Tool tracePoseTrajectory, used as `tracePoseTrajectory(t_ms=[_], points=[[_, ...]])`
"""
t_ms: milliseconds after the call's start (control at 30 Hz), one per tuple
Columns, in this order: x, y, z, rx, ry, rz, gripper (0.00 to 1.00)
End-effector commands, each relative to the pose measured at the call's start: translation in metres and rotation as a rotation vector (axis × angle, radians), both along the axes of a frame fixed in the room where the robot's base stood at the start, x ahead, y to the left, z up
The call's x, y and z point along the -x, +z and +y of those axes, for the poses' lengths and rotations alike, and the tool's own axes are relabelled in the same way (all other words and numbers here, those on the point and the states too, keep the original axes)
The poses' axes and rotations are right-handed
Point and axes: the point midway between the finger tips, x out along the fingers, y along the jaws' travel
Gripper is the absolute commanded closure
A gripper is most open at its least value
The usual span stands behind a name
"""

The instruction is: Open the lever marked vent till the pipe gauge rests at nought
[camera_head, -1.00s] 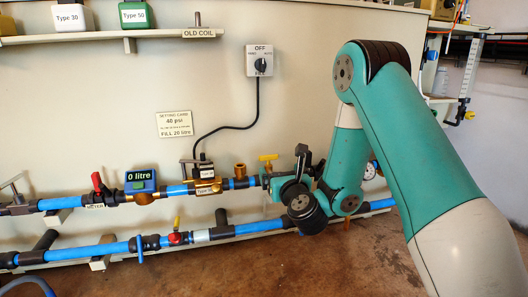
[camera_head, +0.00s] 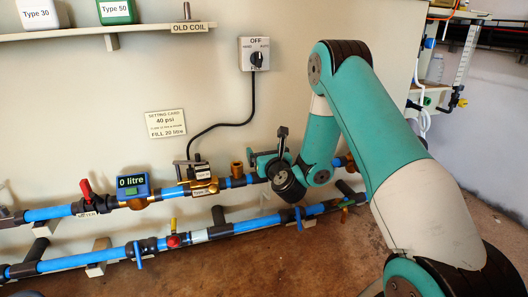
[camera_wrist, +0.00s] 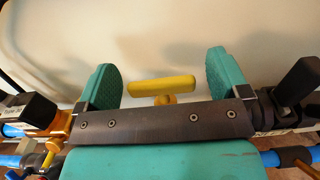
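A yellow lever handle (camera_wrist: 148,87) lies crosswise in the wrist view, between the two teal fingers of my gripper (camera_wrist: 164,76). The fingers stand wide apart, with a gap on each side of the handle. No vent mark is readable on it. In the head view my gripper (camera_head: 268,162) is at the upper pipe, right of the brass fitting, and hides this handle. Another small yellow lever (camera_head: 174,223) stands on a red valve on the lower pipe. The pipe gauge does not show; my arm covers the upper pipe's right part.
A red-handled valve (camera_head: 88,190) and a meter reading 0 litre (camera_head: 132,185) sit left on the upper pipe. A black solenoid (camera_head: 202,172) and an upright brass fitting (camera_head: 237,170) stand close left of my gripper. The lower pipe (camera_head: 85,260) runs below. A switch box (camera_head: 254,54) reads OFF.

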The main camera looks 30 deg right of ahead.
Motion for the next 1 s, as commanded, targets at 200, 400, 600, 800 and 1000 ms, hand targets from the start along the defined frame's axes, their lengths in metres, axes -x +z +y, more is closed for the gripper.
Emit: tracePoseTrajectory(t_ms=[200,400,600,800,1000], points=[[-0.0001,0.0,0.0008,-0.001,0.001,0.0,0.55],[-0.0009,-0.0023,0.0012,-0.001,0.009,-0.002,0.56],[-0.003,-0.0065,-0.0005,0.0,0.06,-0.01,0.56],[-0.0018,-0.0038,-0.0001,0.001,0.112,-0.009,0.56],[-0.0003,0.0002,0.0008,0.001,0.134,-0.004,0.56]])
